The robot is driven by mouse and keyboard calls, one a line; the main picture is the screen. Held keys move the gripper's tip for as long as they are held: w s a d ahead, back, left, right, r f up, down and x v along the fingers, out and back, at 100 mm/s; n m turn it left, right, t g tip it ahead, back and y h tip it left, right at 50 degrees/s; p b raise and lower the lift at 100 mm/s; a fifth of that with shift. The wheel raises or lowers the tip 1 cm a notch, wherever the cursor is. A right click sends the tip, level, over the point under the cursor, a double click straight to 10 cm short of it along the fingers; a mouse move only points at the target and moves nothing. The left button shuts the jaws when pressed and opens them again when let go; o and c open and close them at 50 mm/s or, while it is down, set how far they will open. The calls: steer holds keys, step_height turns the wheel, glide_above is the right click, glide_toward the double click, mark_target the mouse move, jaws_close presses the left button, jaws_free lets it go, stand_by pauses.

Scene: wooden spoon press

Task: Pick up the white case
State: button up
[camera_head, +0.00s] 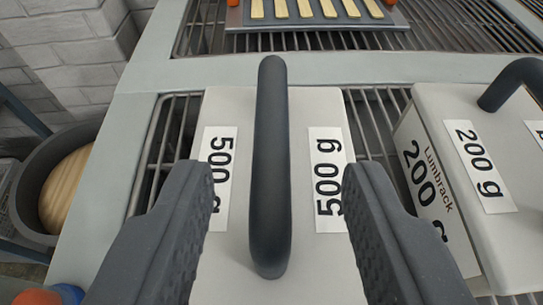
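A white case (308,106) with a dark grey bar handle (271,165) and two "500 g" labels sits on a metal grate in the middle of the view. A second white case (455,103) with "200 g" labels, one reading "Lumbrack", and a dark curved handle (517,78) stands to its right. My gripper (275,185) is open, its two dark fingers apart on either side of the 500 g case's handle. The handle appears between the fingers, with gaps on both sides. The lower part of the 500 g case is cut off by the frame.
A tray (235,17) with several pale wooden strips lies on the far grate (470,25). A grey-green frame (120,150) borders the grates. A dark round tub (30,190) with a wooden piece stands at the left. The 200 g case stands close by the right finger.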

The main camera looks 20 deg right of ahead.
mark_target(269, 141)
steer(key=shift+w+d+f, duration=0.15)
steer(key=shift+w+d, duration=0.05)
steer(key=shift+w, duration=0.45)
steer(key=shift+b+x, duration=0.65)
steer(key=shift+x, duration=2)
steer(key=shift+a, duration=0.2)
steer(key=shift+c, duration=0.3)
jaws_close()
